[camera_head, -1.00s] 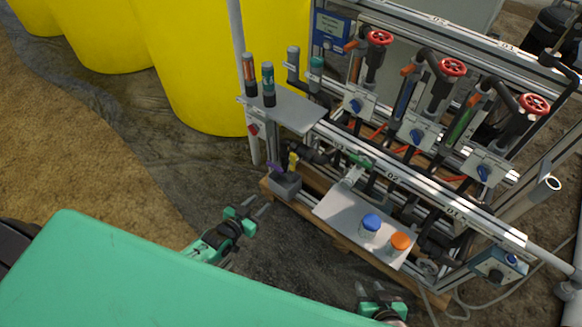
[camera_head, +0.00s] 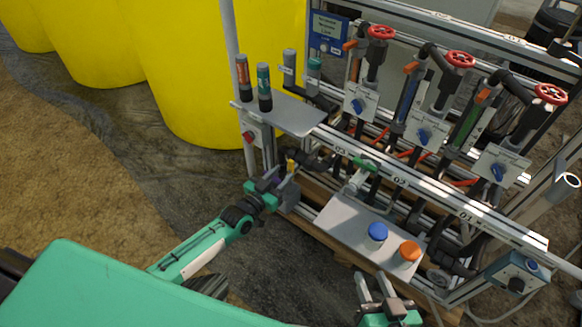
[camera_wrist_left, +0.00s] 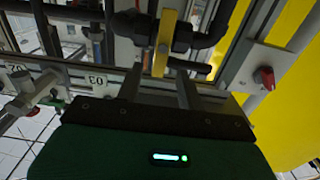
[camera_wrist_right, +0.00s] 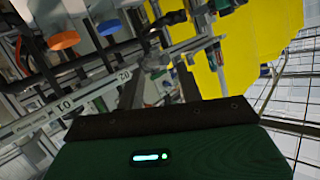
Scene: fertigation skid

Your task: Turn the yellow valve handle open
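The yellow valve handle (camera_head: 291,166) sits on a dark pipe fitting at the skid's left end, below the grey shelf. In the left wrist view the yellow handle (camera_wrist_left: 165,42) stands upright, just ahead of the gap between the fingers. My left gripper (camera_wrist_left: 159,82) is open; whether its fingertips reach beside the handle is hard to tell. In the head view my left gripper (camera_head: 280,186) is close below the handle and partly hides the area around it. My right gripper (camera_head: 373,286) is open and empty, in front of the lower tray.
The grey shelf (camera_head: 292,115) with bottles overhangs near the handle. A red knob (camera_wrist_left: 264,77) is beside it. Clear ground lies left of the skid.

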